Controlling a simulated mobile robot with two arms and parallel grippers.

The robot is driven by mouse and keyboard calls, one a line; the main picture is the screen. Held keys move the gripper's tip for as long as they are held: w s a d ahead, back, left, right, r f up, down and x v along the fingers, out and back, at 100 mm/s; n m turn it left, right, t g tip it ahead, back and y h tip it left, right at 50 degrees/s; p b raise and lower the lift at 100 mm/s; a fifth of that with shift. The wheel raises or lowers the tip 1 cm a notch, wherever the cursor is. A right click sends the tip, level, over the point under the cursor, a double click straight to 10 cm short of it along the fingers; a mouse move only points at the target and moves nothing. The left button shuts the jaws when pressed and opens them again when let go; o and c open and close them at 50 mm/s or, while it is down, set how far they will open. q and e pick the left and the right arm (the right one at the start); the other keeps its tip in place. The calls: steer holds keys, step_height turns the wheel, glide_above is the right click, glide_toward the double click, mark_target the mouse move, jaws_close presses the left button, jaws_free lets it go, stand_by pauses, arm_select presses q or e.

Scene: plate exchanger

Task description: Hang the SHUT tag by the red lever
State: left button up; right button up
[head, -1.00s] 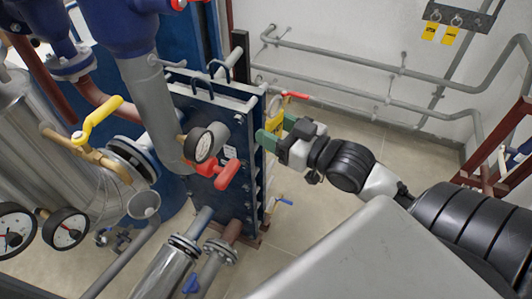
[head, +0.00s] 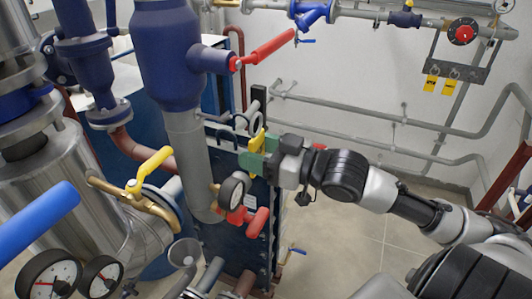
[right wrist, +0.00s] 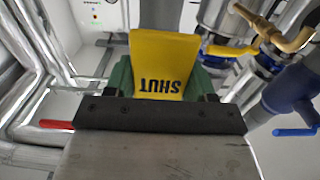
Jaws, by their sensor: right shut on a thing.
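My right gripper (head: 258,158) has green fingers shut on the yellow SHUT tag (head: 257,142), near the top of the dark plate exchanger. In the right wrist view the tag (right wrist: 163,65) sits between the fingers, its lettering upside down. Several red handles show. A long red lever (head: 266,48) slants up from the blue valve body, above the gripper. A red handle (head: 246,218) is on the exchanger front, below the gripper. A small red piece (head: 319,146) shows behind the gripper, mostly hidden. A red handle (right wrist: 56,124) also shows in the right wrist view. My left gripper is out of view.
Two yellow tags (head: 431,83) hang on a wall rack (head: 453,70) at upper right. A grey pipe with a blue body (head: 182,75) stands left of the gripper. A yellow lever (head: 150,170) and gauges (head: 48,275) are at left. Floor (head: 345,235) at right is clear.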

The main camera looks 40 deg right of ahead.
steer(key=shift+w+a, duration=0.35)
steer(key=shift+w, duration=0.3)
steer(key=x, duration=0.3)
steer(key=f+p+x, duration=0.1)
steer(key=x, duration=0.1)
steer(key=shift+w+a, duration=0.25)
steer(key=shift+w, duration=0.05)
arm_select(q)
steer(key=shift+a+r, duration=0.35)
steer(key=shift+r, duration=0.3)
arm_select(e)
steer(key=shift+w+f, duration=0.2)
steer(key=shift+f, duration=0.1)
steer(key=shift+a, duration=0.1)
steer(key=o, duration=1)
steer(key=shift+f, duration=0.1)
